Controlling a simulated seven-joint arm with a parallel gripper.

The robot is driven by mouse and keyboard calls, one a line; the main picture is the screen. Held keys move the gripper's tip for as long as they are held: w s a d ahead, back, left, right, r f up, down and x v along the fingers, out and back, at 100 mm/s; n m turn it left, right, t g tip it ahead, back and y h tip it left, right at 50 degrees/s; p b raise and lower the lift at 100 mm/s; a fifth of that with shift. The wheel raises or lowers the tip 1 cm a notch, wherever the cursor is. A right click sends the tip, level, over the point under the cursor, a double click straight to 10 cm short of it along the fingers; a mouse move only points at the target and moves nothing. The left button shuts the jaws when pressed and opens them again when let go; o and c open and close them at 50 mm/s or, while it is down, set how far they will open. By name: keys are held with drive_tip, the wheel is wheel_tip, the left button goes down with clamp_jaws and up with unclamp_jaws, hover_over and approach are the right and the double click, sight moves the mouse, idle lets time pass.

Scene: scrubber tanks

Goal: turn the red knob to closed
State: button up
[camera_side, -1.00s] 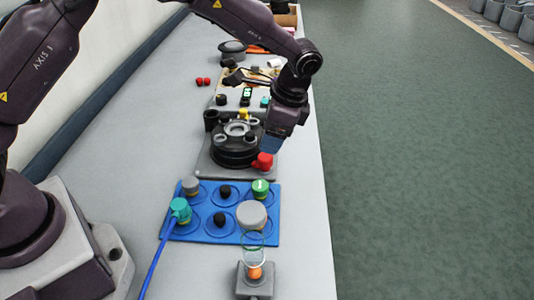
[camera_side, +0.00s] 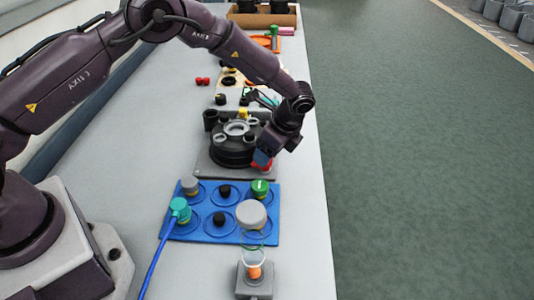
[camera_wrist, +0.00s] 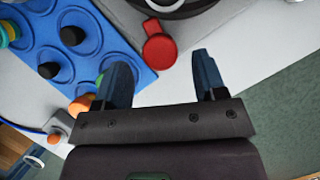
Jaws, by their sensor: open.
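The red knob (camera_side: 267,167) sits at the front right edge of the dark round tank unit (camera_side: 228,155). In the side view my gripper (camera_side: 262,158) hides much of the knob. In the wrist view the red knob (camera_wrist: 159,48) shows whole, with a round end and a short stem towards the dark unit at the top edge. My gripper (camera_wrist: 163,72) is open and empty there, its two blue fingers apart. The knob lies just beyond the fingertips, sideways between them. I cannot tell whether a finger touches it or how the knob is set.
A blue board (camera_side: 205,228) with several knobs stands in front of the unit. A teal plug (camera_side: 180,208) with a blue cable is at its left. A small grey stand (camera_side: 254,283) with an orange piece is nearer. The table's right edge is close to my gripper.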

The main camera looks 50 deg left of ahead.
drive_tip(key=shift+x, duration=1.15)
drive_tip(key=c, duration=0.9)
drive_tip(key=shift+c, duration=0.2)
drive_tip(key=shift+m, duration=0.3)
drive_tip(key=shift+s+d+m+t, duration=0.1)
drive_tip(key=shift+m+t, duration=0.45)
drive_tip(key=shift+m, duration=0.8)
drive_tip(key=shift+s+m+t, duration=0.1)
drive_tip(key=shift+m+t, duration=0.45)
drive_tip(key=shift+m, duration=0.8)
